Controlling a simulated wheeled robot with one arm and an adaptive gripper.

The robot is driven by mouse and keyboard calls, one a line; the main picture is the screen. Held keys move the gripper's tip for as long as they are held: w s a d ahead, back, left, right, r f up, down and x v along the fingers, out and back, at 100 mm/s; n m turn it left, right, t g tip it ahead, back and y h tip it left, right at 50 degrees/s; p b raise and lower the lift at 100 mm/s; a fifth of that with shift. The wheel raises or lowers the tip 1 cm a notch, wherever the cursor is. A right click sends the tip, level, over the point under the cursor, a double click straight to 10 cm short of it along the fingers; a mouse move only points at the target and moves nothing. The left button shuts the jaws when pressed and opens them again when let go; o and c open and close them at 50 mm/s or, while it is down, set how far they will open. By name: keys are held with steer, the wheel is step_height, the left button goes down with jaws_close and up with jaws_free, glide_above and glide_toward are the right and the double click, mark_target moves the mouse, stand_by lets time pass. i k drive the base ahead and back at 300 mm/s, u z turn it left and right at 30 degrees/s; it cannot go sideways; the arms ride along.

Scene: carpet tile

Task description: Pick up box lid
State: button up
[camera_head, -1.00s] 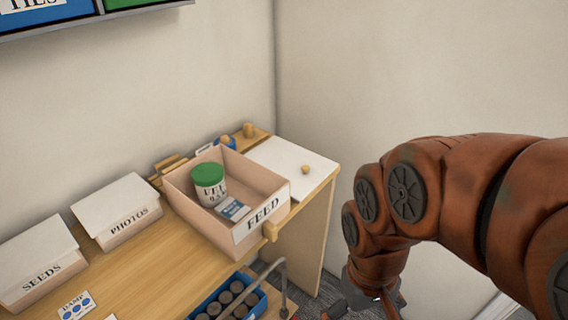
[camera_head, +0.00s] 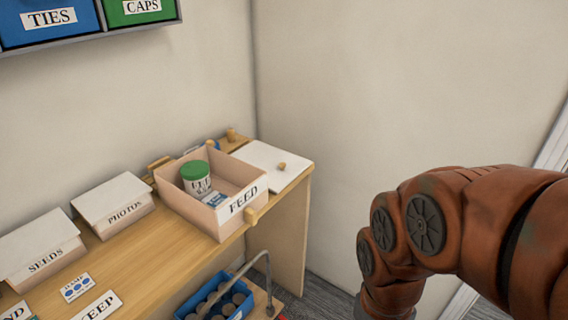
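The box lid (camera_head: 262,158) is a flat white panel with a small round wooden knob (camera_head: 281,166). It lies at the right end of the wooden bench, just right of the open FEED box (camera_head: 222,213). The FEED box holds a green-capped jar (camera_head: 196,178) and a small blue-and-white packet (camera_head: 214,199). My orange arm comes in from the right, apart from the bench. My gripper is below the bottom edge of the picture.
Lidded boxes marked PHOTOS (camera_head: 115,208) and SEEDS (camera_head: 38,254) stand left on the bench (camera_head: 160,250). A blue crate (camera_head: 228,284) of dark round items with a grey curved handle sits lower in front. A wall (camera_head: 330,120) stands close behind the lid.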

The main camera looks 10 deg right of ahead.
mark_target(282, 167)
steer(key=z, duration=0.45)
steer(key=i, duration=0.7)
steer(key=u, duration=2)
